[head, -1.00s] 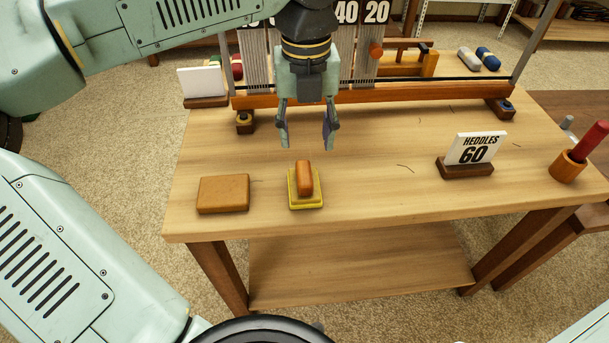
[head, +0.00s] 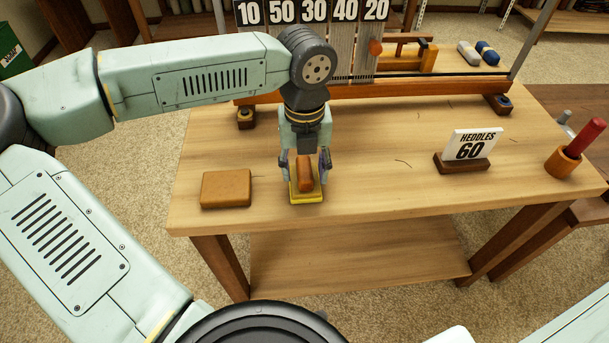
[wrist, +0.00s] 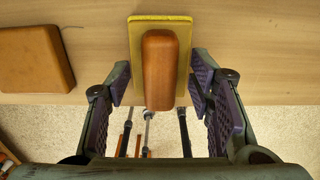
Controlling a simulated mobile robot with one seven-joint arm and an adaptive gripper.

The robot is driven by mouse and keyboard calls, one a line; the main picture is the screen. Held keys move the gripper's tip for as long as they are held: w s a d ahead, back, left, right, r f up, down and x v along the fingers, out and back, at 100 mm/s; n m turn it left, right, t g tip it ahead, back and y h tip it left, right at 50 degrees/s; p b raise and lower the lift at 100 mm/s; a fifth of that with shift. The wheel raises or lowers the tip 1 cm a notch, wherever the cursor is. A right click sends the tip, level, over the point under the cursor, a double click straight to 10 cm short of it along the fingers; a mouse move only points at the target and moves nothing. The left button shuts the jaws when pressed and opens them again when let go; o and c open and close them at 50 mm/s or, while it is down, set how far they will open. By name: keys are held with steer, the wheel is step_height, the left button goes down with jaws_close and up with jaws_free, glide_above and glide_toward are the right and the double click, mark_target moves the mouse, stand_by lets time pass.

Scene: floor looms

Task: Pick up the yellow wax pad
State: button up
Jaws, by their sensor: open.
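The yellow wax pad (head: 306,196) lies on the wooden table near its front edge, with an orange-brown block-shaped handle (head: 305,174) on top. In the wrist view the pad (wrist: 182,22) and its brown handle (wrist: 159,70) sit between my fingers. My gripper (head: 305,168) points down at the pad with its fingers apart, one on each side of the handle. In the wrist view my gripper (wrist: 160,85) is open, and gaps show between the finger pads and the handle.
A flat brown block (head: 226,188) lies left of the pad; it also shows in the wrist view (wrist: 35,58). A "HEDDLES 60" sign (head: 470,148) and a wooden cup (head: 564,162) stand to the right. A loom (head: 400,88) stands behind. The table between pad and sign is clear.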

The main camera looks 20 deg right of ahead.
mark_target(304, 167)
jaws_close()
stand_by(0.5)
steer(key=shift+r, duration=0.1)
steer(key=shift+r+b, duration=0.3)
steer(key=shift+r, duration=0.2)
step_height(304, 167, up, 2)
steer(key=shift+r+b, duration=0.2)
steer(key=shift+b, duration=0.2)
steer(key=s+d+r+b, duration=0.1)
steer(key=s+d+b, duration=0.3)
steer(key=s+d, duration=0.6)
steer(key=s, duration=0.2)
steer(key=shift+s+r, duration=0.25)
steer(key=shift+s, duration=0.1)
